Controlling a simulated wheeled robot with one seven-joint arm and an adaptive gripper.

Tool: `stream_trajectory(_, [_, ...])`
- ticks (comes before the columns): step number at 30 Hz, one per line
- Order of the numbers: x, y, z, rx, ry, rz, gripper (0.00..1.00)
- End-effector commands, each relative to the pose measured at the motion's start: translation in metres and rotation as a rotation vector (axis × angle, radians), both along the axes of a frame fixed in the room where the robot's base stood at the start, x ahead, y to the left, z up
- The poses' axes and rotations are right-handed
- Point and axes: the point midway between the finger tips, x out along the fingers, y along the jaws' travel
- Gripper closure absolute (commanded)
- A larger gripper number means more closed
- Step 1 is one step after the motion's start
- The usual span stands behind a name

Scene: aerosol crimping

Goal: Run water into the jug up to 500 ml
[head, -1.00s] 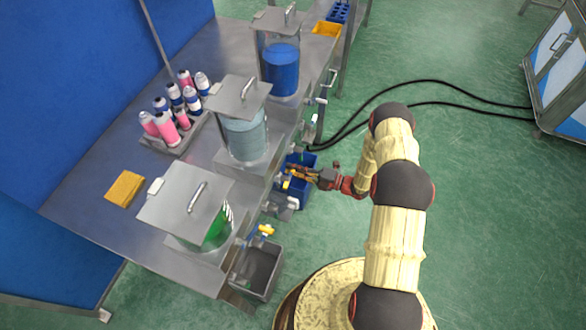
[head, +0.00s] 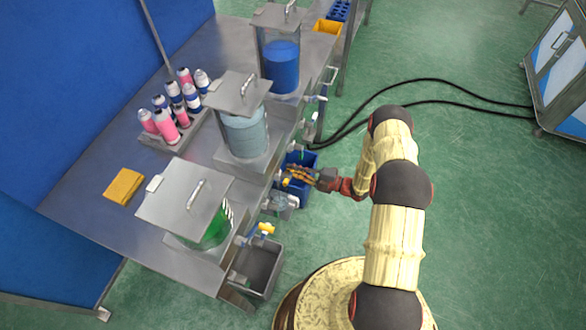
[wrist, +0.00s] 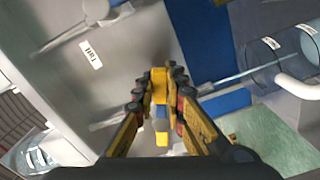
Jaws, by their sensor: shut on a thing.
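The middle tank (head: 246,135) holds pale clear liquid and stands on the bench edge. My gripper (head: 290,177) is beside the taps below it, above a blue bin (head: 307,193). In the wrist view my gripper (wrist: 160,88) is shut on a yellow tap handle (wrist: 159,85), with a finger on either side. A clear vessel, apparently the jug (head: 281,203), is low by the bench edge, left of the blue bin. Its marks, its level and any water stream are too small to read.
A tank of blue liquid (head: 281,70) stands behind and a tank of green liquid (head: 205,232) in front. A grey bin (head: 262,268) is below the front yellow tap (head: 266,229). Bottles (head: 166,125) and a yellow cloth (head: 124,186) lie further in. Open floor is at right.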

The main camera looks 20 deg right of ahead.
Motion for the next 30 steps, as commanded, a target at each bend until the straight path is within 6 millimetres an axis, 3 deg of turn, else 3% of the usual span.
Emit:
stream_trajectory(15, [-0.007, 0.005, -0.015, 0.174, 0.243, -0.001, 1.00])
stream_trajectory(30, [-0.008, 0.005, -0.017, 0.198, 0.276, -0.002, 1.00])
